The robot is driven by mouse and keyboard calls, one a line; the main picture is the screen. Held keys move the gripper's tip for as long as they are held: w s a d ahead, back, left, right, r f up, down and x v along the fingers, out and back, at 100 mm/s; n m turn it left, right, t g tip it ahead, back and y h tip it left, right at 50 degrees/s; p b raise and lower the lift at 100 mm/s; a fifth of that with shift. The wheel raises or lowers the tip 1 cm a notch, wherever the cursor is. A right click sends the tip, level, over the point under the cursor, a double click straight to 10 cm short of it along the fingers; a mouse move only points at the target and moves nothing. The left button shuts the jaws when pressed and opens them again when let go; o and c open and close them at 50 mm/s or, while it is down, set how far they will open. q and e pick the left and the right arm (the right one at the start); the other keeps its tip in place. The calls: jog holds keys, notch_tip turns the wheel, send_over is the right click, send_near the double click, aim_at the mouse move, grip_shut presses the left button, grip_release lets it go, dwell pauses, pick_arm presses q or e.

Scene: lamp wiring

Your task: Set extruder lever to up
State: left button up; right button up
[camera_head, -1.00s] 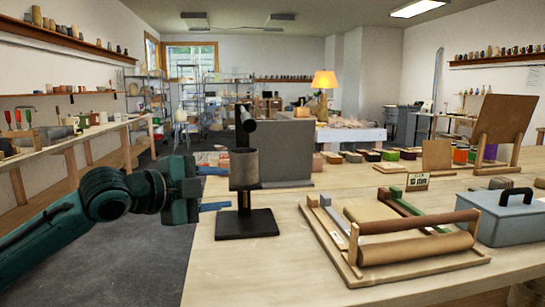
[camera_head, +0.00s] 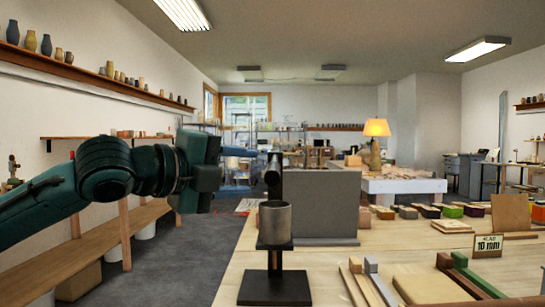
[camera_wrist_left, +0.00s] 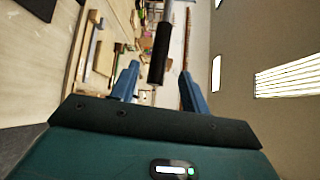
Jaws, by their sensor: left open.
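The extruder (camera_head: 275,222) stands on the near left part of the table, with a grey barrel on a black post and flat black base. Its black lever handle (camera_head: 272,174) shows above the barrel. In the left wrist view the handle (camera_wrist_left: 160,52) lies between the two blue fingers, with gaps on both sides; I cannot tell whether it is within their depth. My left gripper (camera_head: 238,165) is open, just left of the lever at about its height; it also shows in the left wrist view (camera_wrist_left: 158,88). My right gripper is out of view.
A grey block (camera_head: 325,205) stands right behind the extruder. A small sign (camera_head: 488,245) and wooden slab-roller parts (camera_head: 430,287) are to the right. Several coloured blocks line the back of the table (camera_head: 225,290). Open floor lies to the left.

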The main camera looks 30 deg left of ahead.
aim_at(268, 168)
pick_arm(q)
jog(key=p+x, duration=0.1)
jog(key=p, duration=0.2)
jog(key=p+x, duration=0.2)
jog(key=p, duration=0.1)
jog(key=p+x, duration=0.2)
jog(key=shift+d+r+p, duration=0.1)
jog(key=shift+r+p, duration=0.2)
jog(key=shift+p, duration=0.1)
jog(key=shift+w+f+p, duration=0.2)
jog(key=shift+w+p, duration=0.25)
jog(key=shift+w, duration=0.15)
jog(key=shift+w+d+f+p, duration=0.3)
jog(key=shift+w+p, duration=0.1)
jog(key=shift+w, duration=0.15)
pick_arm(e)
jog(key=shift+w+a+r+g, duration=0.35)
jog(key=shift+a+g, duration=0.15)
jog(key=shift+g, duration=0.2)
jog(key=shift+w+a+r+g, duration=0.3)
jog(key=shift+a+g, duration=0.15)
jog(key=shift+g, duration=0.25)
pick_arm(q)
grip_shut()
